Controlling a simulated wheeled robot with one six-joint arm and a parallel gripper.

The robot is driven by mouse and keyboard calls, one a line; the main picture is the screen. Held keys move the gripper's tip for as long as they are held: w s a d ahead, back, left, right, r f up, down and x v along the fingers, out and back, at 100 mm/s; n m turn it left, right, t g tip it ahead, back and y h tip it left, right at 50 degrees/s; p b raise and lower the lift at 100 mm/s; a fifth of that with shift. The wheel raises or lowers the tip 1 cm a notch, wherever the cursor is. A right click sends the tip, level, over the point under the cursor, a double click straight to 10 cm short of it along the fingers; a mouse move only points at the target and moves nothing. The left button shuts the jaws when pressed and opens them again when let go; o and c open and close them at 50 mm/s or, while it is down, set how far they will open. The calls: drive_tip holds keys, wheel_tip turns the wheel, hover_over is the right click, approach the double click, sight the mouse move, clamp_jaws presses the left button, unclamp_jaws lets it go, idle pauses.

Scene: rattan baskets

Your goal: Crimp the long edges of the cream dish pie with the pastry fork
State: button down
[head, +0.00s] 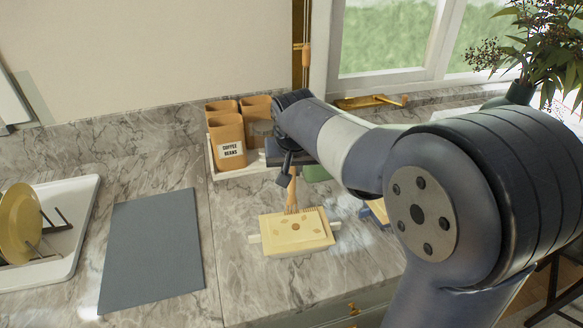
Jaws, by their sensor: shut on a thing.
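The pie (282,240) has a pale yellow crust with small cut-out shapes and a round mark in the middle. It sits in a cream dish (253,239) with side handles, on the marble counter near the front. The pastry fork (292,189) has a wooden handle and points down. Its tines are at the pie's far long edge; I cannot tell whether they press into the crust. My gripper (289,171) is above the far edge of the pie, shut on the fork handle. My arm hides part of the gripper and the counter to the right.
A tray with orange-brown canisters (226,142), one labelled coffee beans, stands behind the pie. A grey mat (152,249) lies left, beside a white rack tray (78,226) with a yellow plate (17,222). Counter around the dish's left is clear.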

drive_tip(key=shift+r+p, duration=2.8)
drive_tip(key=shift+r, duration=0.7)
